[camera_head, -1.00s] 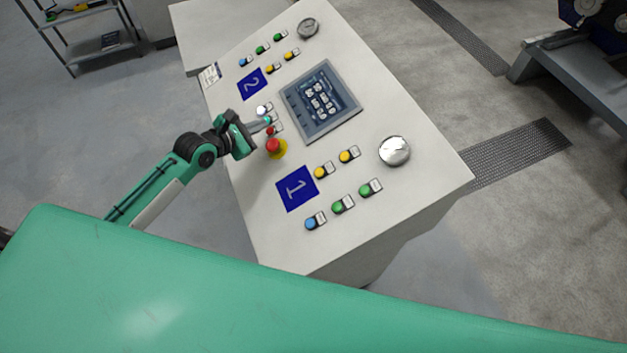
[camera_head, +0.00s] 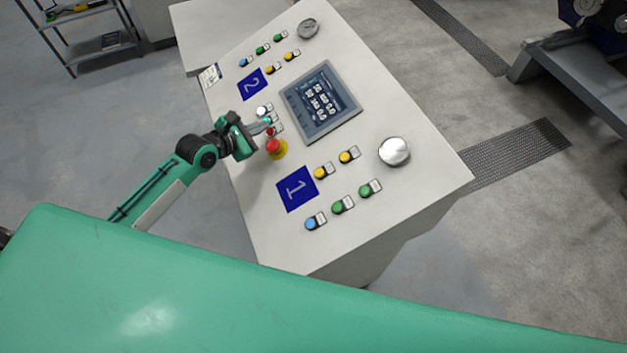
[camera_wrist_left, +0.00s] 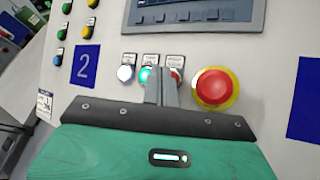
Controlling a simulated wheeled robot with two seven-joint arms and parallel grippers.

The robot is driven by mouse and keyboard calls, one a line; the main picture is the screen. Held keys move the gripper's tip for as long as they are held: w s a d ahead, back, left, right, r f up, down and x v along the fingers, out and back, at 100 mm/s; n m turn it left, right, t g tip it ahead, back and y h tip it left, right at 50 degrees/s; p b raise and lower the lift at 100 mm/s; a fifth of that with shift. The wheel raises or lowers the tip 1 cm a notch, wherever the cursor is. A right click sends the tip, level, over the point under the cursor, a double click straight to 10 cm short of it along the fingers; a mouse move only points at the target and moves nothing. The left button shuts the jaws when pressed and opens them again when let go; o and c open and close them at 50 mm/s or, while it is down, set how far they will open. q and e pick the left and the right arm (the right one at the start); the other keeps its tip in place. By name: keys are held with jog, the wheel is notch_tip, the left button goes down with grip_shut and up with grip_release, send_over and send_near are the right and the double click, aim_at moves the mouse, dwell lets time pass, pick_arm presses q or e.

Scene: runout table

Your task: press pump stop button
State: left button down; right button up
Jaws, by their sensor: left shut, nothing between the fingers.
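My left gripper (camera_head: 267,122) is shut and empty, its fingertips low over the row of small buttons on the sloping console. In the left wrist view its closed fingers (camera_wrist_left: 161,87) cover part of the row. A small red button (camera_wrist_left: 177,76) shows just right of the fingers, partly hidden; it also shows in the head view (camera_head: 270,131). A green button (camera_wrist_left: 147,74) and a white one (camera_wrist_left: 125,73) are to the left. Labels above them are too small to read. I cannot tell whether the fingertips touch a button. My right gripper is not in view.
A large red mushroom button (camera_head: 273,146) on a yellow base stands close beside the fingers. A screen (camera_head: 320,101), blue number plates and more coloured buttons fill the console (camera_head: 425,178). Two round silver parts (camera_head: 395,151) sit along its right side.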

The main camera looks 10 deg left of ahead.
pick_arm(q)
jog(key=shift+d+f, duration=0.1)
jog(key=shift+f, duration=0.1)
jog(key=shift+w+d+f, duration=0.15)
jog(key=shift+w+f, duration=0.05)
jog(key=shift+f, duration=0.25)
dwell(0.7)
jog(key=shift+r, duration=0.1)
jog(key=shift+s+a+r+p, duration=0.15)
jog(key=shift+r+p, duration=0.25)
jog(key=shift+p, duration=0.2)
jog(key=shift+s+a+r+p, duration=0.15)
jog(key=shift+r+p, duration=0.25)
jog(key=shift+p, duration=0.2)
jog(key=shift+s+a+r+p, duration=0.1)
jog(key=shift+a+r+p, duration=0.1)
jog(key=shift+r+p, duration=0.45)
jog(key=r+p, duration=0.1)
jog(key=s+a+r+p, duration=0.1)
jog(key=p, duration=0.1)
jog(key=r+p, duration=0.1)
jog(key=r, duration=0.1)
jog(key=shift+s+a, duration=0.15)
jog(key=shift+a, duration=0.15)
